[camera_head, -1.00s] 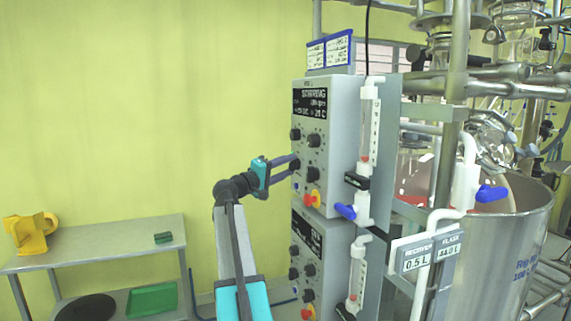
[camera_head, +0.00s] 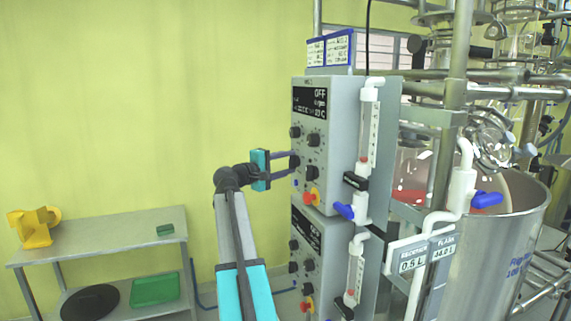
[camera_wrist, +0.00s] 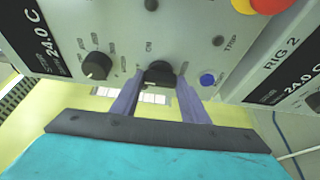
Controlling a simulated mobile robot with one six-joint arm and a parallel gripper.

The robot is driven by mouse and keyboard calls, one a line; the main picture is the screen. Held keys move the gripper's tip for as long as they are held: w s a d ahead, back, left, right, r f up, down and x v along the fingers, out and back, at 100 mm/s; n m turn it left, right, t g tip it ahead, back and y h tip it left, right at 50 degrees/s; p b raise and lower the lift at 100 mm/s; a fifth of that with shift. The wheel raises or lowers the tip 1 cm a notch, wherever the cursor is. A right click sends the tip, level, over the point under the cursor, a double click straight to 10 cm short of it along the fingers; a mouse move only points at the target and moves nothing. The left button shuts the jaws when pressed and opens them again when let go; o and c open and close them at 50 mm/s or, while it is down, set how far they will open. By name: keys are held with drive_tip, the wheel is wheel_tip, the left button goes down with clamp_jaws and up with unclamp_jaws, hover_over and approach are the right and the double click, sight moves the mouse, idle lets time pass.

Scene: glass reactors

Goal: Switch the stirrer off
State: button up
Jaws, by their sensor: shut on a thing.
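The upper grey control box (camera_head: 328,150) has a dark display (camera_head: 310,103) that reads OFF on its top line. My gripper (camera_head: 293,166) reaches the box's front from the left. In the wrist view, the two purple fingers of my gripper (camera_wrist: 160,88) are shut on a black knob (camera_wrist: 159,72), one finger on each side. A label above this knob seems to read ON. A second black knob (camera_wrist: 96,66) is to its left, and a blue button (camera_wrist: 207,79) is to its right. Part of the gripped knob is hidden in the head view.
A lower control box (camera_head: 318,255) sits directly below. A flowmeter tube with a blue handle (camera_head: 344,211) runs along the box's right side. A steel vessel (camera_head: 500,250) stands at right. A grey table (camera_head: 110,242) stands at left.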

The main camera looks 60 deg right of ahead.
drive_tip(key=shift+r, duration=0.25)
drive_tip(key=o, duration=1.1)
drive_tip(key=shift+d+f, duration=0.1)
drive_tip(key=shift+d, duration=0.05)
drive_tip(key=shift+c, duration=0.2)
drive_tip(key=shift+f, duration=0.1)
drive_tip(key=shift+a, duration=0.2)
drive_tip(key=b+v, duration=0.4)
drive_tip(key=v, duration=0.9)
drive_tip(key=shift+a, duration=0.3)
drive_tip(key=shift+w, duration=0.1)
